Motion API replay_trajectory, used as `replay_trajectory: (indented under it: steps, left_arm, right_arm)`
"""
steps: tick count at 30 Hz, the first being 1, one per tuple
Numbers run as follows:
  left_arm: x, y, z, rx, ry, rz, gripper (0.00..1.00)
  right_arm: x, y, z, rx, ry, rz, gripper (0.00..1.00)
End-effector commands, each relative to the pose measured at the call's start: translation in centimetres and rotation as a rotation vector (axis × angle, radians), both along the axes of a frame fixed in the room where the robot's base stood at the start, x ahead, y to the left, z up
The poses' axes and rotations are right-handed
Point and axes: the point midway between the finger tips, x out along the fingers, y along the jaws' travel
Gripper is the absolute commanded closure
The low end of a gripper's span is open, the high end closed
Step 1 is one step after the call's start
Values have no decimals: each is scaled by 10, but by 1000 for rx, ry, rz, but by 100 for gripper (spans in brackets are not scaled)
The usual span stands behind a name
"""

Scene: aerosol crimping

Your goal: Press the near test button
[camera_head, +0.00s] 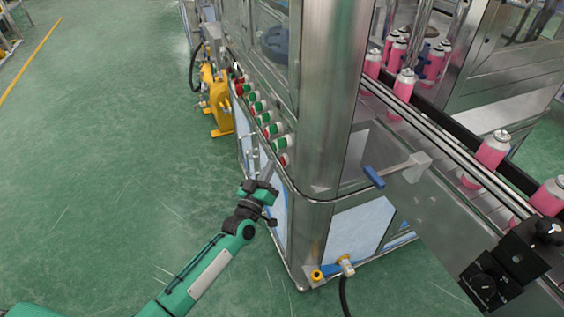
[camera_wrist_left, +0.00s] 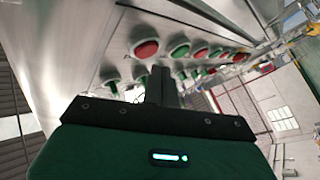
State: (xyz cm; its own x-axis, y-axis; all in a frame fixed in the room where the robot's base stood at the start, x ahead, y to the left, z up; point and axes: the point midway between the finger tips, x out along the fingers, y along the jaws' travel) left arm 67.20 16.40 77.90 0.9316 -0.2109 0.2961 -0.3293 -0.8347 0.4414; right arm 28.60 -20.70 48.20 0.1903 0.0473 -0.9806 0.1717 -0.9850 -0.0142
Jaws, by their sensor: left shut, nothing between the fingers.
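A row of red and green buttons runs along the side panel of the steel machine in the head view. The nearest is a red button (camera_head: 284,159), with a green button (camera_head: 277,143) just beyond it. I cannot tell from labels which one is the test button. My left gripper (camera_head: 262,187) is below and nearer than the row, apart from the buttons. In the left wrist view its shut, empty fingers (camera_wrist_left: 161,84) point up at the panel. A large red button (camera_wrist_left: 145,48) and a green button (camera_wrist_left: 180,48) show beyond the fingertips. My right gripper is not in view.
The steel corner post (camera_head: 325,120) stands right of my left gripper. A conveyor (camera_head: 455,165) with several pink cans (camera_head: 487,158) runs along the right. A yellow machine part (camera_head: 217,102) stands beyond the buttons. The green floor on the left is clear.

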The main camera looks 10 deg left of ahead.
Motion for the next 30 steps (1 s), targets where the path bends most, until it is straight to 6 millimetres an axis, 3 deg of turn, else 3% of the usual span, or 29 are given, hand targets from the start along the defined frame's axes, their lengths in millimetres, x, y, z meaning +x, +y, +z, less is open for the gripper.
replay_trajectory:
  steps: [12,30]
  left_arm:
    - [2,-3,0,0,1,0,100]
    - [1,-2,0,0,1,0,100]
  right_arm:
    - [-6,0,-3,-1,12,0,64]
    - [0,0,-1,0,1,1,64]
